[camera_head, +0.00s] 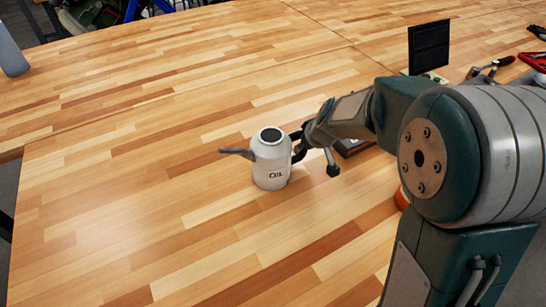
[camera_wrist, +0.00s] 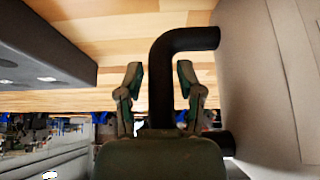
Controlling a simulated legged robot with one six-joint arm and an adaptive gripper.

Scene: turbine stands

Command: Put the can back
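The can is a pale grey oil can (camera_head: 271,164) marked "OIL". It stands upright on the wooden table (camera_head: 130,215), with its dark spout pointing left and its handle on the right. My gripper (camera_head: 310,148) is at the handle side. In the wrist view, the can's pale wall (camera_wrist: 270,85) fills the right side. The black bent handle (camera_wrist: 163,80) passes between the two fingers of my gripper (camera_wrist: 160,75). The fingers are open, with a gap on each side of the handle. The handle is mostly hidden behind my gripper in the head view.
A black upright panel (camera_head: 429,46) stands at the back right. Tools (camera_head: 492,69) lie near the right edge. A dark flat object (camera_head: 352,147) lies behind my gripper; a dark block (camera_wrist: 45,55) shows left in the wrist view. The table left of the can is clear.

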